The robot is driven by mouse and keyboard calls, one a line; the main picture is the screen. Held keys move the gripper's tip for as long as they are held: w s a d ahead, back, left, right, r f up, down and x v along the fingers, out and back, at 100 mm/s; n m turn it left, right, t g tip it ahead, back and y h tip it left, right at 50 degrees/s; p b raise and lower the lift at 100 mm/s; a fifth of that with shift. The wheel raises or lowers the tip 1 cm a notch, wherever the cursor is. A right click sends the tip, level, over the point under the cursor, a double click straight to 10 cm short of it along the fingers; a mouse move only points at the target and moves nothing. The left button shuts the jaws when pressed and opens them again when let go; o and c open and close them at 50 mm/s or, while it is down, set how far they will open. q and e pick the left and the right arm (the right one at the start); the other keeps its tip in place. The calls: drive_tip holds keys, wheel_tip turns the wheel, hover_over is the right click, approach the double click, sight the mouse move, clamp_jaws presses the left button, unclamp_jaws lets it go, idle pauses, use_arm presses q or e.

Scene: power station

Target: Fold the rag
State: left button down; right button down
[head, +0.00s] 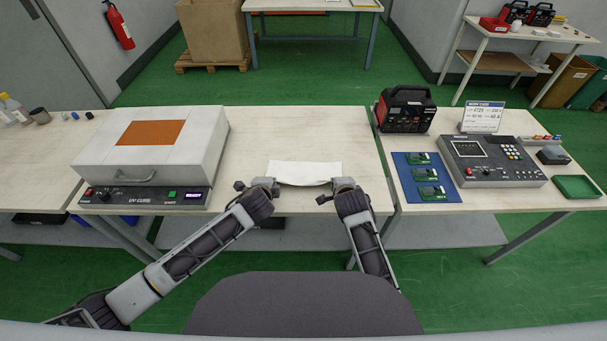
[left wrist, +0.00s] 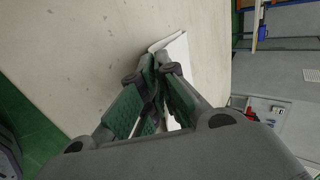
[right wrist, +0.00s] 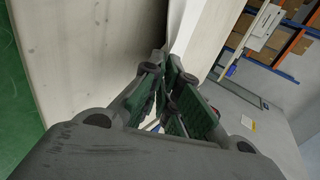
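The white rag (head: 305,171) lies on the middle of the wooden table, close to its front edge. Its near edge sags a little between my two grippers. My left gripper (head: 276,186) is at the near left corner and looks shut on the rag; in the left wrist view the rag (left wrist: 176,48) runs from between the fingertips. My right gripper (head: 343,185) is at the near right corner, also looking shut on the rag; the cloth (right wrist: 178,28) shows at its fingertips in the right wrist view. The fingers hide the gripped corners.
A white UV cure box (head: 100,165) stands left of the rag. On the right table are a blue mat with green boards (head: 409,193), a grey control unit (head: 490,178), a black-red power unit (head: 405,125) and a green tray (head: 577,187). The table behind the rag is clear.

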use_arm(q)
drive_tip(key=shift+s+f, duration=0.25)
drive_tip(key=shift+s, duration=0.05)
use_arm(e)
drive_tip(key=shift+s+f, duration=0.25)
use_arm(q)
drive_tip(key=c, duration=1.4)
unclamp_jaws()
use_arm(e)
drive_tip(key=c, duration=1.4)
unclamp_jaws()
use_arm(q)
drive_tip(key=shift+o, duration=0.2)
use_arm(e)
drive_tip(key=shift+o, duration=0.2)
